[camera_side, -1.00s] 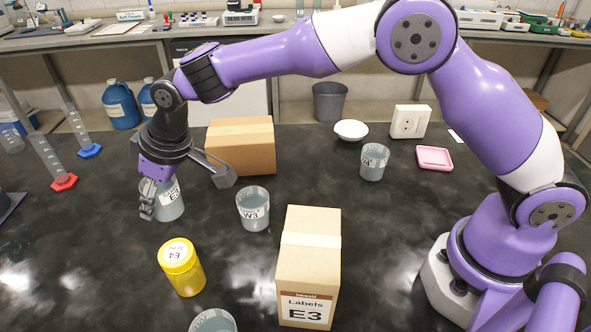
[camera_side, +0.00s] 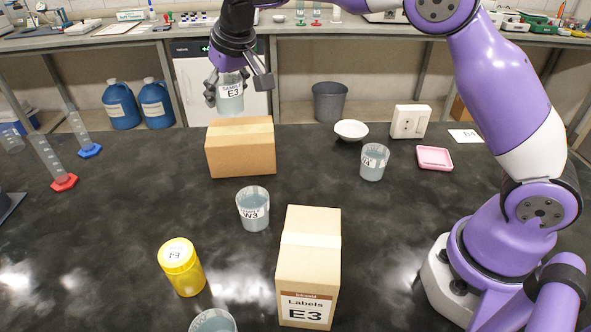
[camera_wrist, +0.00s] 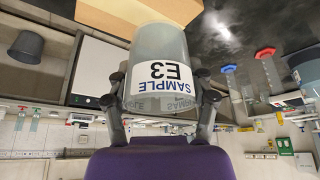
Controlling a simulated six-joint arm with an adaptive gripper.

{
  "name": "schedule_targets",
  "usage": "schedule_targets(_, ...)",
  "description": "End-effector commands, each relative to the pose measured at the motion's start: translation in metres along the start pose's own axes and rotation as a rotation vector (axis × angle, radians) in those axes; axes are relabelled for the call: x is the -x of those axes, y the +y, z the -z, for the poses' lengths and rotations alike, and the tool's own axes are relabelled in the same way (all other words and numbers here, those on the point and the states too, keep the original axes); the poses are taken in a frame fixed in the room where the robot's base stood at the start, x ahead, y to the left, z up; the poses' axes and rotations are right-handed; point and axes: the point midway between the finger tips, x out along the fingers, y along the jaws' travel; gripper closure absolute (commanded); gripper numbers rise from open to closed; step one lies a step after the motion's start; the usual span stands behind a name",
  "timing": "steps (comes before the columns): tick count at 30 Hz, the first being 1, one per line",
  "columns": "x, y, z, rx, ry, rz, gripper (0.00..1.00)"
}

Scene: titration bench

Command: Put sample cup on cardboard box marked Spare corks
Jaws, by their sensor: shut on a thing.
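My gripper (camera_side: 230,92) is shut on the sample cup marked E3 (camera_side: 231,101) and holds it upright in the air. In the side view the cup appears just above the back edge of a plain cardboard box (camera_side: 241,158), apart from its top. No marking shows on the faces of this box that I see. In the wrist view the cup (camera_wrist: 160,45) sits between both fingers with its label reading upside down. Another cardboard box (camera_side: 310,255) at the front is marked Labels E3. I cannot read "Spare corks" anywhere.
Sample cup W3 (camera_side: 253,212) stands between the boxes, and a similar cup (camera_side: 373,164) stands further right. A yellow jar (camera_side: 182,270) is at front left. A white bowl (camera_side: 351,130), socket box (camera_side: 409,121) and pink tray (camera_side: 434,158) are behind at right.

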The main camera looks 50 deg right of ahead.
Motion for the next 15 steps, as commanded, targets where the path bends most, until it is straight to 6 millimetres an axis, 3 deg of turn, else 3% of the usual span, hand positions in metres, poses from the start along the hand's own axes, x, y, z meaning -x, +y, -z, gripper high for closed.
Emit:
schedule_targets(6, -0.028, 0.026, 0.011, 0.002, 0.000, 0.000, 0.80)
schedule_targets(15, -0.061, 0.029, -0.003, 0.003, -0.003, 0.001, 0.80)
